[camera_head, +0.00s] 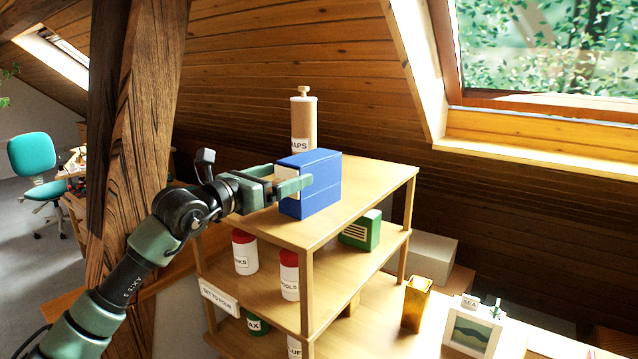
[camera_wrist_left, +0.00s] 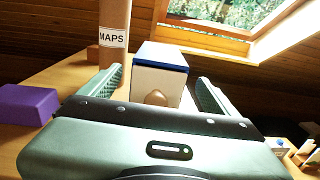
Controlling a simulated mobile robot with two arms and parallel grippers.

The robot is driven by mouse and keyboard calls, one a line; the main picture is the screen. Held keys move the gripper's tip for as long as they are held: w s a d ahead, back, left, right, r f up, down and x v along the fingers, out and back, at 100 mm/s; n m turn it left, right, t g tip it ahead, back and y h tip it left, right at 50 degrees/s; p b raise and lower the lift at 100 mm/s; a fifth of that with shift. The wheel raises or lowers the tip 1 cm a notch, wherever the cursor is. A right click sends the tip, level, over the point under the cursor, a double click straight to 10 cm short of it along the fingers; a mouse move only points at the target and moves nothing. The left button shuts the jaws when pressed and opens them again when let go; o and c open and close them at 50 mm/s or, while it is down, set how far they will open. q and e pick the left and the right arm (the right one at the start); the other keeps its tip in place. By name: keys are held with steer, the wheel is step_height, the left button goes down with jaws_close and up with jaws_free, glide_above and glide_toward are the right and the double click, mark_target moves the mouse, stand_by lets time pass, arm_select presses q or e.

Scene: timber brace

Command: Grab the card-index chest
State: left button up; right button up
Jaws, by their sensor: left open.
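The card-index chest, a blue box (camera_head: 318,190) with a pale front, stands on the top board of a wooden shelf unit. In the left wrist view the chest (camera_wrist_left: 159,76) shows its white front, blue top edge and a tan knob (camera_wrist_left: 155,97). My left gripper (camera_head: 284,179) is open at the chest's front end. In the wrist view its fingers (camera_wrist_left: 160,82) point forward, one to each side of the chest, with gaps showing. One finger overlaps the chest's side in the head view; contact cannot be told. My right gripper is out of view.
A tan tube labelled MAPS (camera_head: 304,125) stands close behind the chest. A purple box (camera_wrist_left: 28,104) lies left on the top board (camera_head: 370,178). A timber post (camera_head: 135,150) rises beside my left arm, and the sloped wood ceiling is behind. Red-lidded jars (camera_head: 245,252) stand below.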

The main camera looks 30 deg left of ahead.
mark_target(325, 165)
arm_select(q)
steer(key=shift+w+r+p, duration=0.45)
steer(key=shift+w+p, duration=0.4)
steer(key=shift+p, duration=0.35)
steer(key=w, duration=0.1)
steer(key=w+p, duration=0.2)
steer(key=shift+w+d+f, duration=0.3)
steer(key=shift+f, duration=0.1)
steer(key=shift+w+f, duration=0.1)
steer(key=shift+w, duration=0.1)
steer(key=shift+s, duration=0.15)
jaws_close()
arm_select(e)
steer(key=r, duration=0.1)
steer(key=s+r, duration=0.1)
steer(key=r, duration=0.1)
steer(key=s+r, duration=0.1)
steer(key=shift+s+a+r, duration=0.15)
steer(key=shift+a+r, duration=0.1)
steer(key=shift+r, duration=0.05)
